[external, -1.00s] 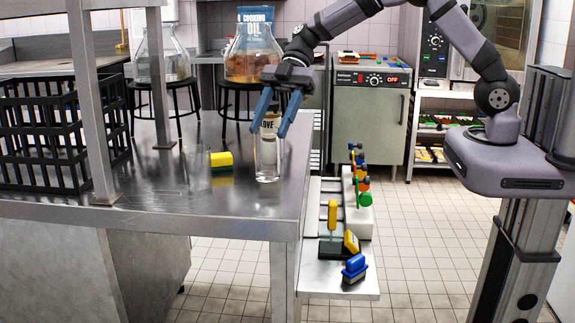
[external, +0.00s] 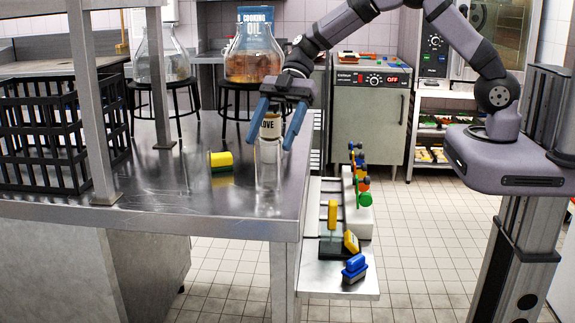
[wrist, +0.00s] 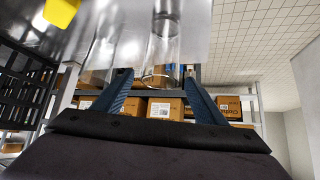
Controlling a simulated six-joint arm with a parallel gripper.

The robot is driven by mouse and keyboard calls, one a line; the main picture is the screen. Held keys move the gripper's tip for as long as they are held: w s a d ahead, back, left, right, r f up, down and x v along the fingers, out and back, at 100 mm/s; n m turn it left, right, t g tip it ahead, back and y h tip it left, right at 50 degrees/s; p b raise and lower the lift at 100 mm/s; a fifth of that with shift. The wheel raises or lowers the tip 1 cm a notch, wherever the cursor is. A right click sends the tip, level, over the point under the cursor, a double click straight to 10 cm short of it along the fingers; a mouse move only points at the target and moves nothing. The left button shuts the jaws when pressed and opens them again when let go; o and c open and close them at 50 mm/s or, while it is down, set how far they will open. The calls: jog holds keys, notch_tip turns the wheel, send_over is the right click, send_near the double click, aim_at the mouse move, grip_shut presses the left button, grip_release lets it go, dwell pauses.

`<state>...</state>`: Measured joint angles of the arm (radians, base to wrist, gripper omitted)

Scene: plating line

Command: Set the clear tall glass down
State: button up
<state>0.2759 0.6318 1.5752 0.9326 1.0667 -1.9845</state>
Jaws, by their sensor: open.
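A clear tall glass (external: 268,172) stands upright near the right end of the steel table in the external view. My gripper (external: 269,143) is open above it, fingers pointing down, one on each side of its upper part. In the wrist view my gripper (wrist: 160,82) is open, with a clear glass (wrist: 162,40) ahead between its fingers. Another clear glass shape (wrist: 101,50) shows left of it in the wrist view. Contact between fingers and glass is not visible.
A yellow and green sponge (external: 221,161) lies to the left. A black crate (external: 60,135) and shelf post (external: 92,110) stand farther left. The table's right edge (external: 302,180) is close.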

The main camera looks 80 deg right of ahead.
jog(key=shift+r, duration=0.1)
jog(key=b+v, duration=0.3)
jog(key=v, duration=0.9)
jog(key=s+a+f+m+g+h, duration=0.1)
jog(key=s+f+m, duration=0.3)
jog(key=s, duration=0.4)
jog(key=s+a+f+m+g+h, duration=0.1)
jog(key=s+f+m+h, duration=0.3)
jog(key=s+f, duration=0.3)
jog(key=s+a+f+m+g+h, duration=0.1)
jog(key=s+f+m, duration=0.4)
jog(key=s, duration=0.6)
jog(key=shift+s+a+f+h, duration=0.25)
jog(key=shift+a+h, duration=0.35)
jog(key=shift+h, duration=0.6)
